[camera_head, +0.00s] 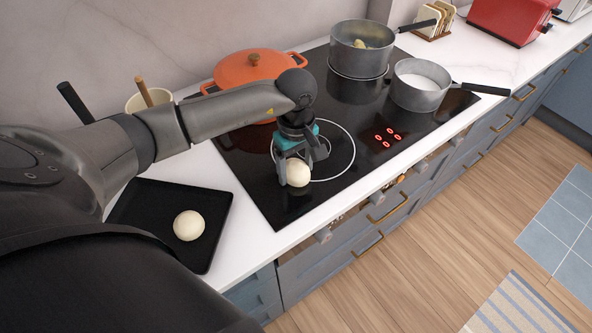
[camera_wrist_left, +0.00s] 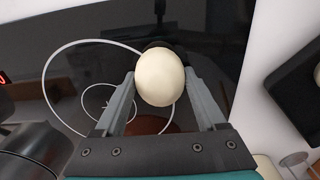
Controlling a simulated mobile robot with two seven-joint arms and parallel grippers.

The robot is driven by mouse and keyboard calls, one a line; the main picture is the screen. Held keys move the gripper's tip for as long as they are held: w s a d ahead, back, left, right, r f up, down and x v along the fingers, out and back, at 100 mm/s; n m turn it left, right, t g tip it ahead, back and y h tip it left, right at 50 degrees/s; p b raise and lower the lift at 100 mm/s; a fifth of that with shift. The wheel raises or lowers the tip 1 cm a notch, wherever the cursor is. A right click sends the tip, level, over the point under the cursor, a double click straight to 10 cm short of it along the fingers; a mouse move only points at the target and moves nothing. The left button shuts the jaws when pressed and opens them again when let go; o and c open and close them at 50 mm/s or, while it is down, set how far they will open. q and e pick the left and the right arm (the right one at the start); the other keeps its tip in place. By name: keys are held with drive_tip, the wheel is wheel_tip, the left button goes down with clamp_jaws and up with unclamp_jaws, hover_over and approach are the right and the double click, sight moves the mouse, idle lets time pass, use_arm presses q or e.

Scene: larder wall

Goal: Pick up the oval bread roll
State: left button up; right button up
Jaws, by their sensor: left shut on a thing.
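A pale, slightly oval bread roll (camera_head: 298,174) is between the fingers of my left gripper (camera_head: 294,167), over the near left part of the black hob. In the left wrist view the roll (camera_wrist_left: 160,78) sits at the fingertips, with a finger on each side of it (camera_wrist_left: 162,85). The gripper is shut on it. I cannot tell exactly how high it is above the hob. A second pale, rounder roll (camera_head: 188,225) lies on a black tray (camera_head: 214,238) at the lower left. My right gripper is not in view.
An orange lidded pot (camera_head: 252,69), a tall grey pot (camera_head: 360,45) and a grey saucepan (camera_head: 420,84) stand on the hob (camera_head: 248,148). Saucepan handles stick out to the right. White counter lies between tray and hob. A red toaster (camera_head: 508,20) stands far right.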

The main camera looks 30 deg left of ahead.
use_arm(q)
drive_tip(key=c, duration=0.4)
drive_tip(key=shift+r, duration=0.1)
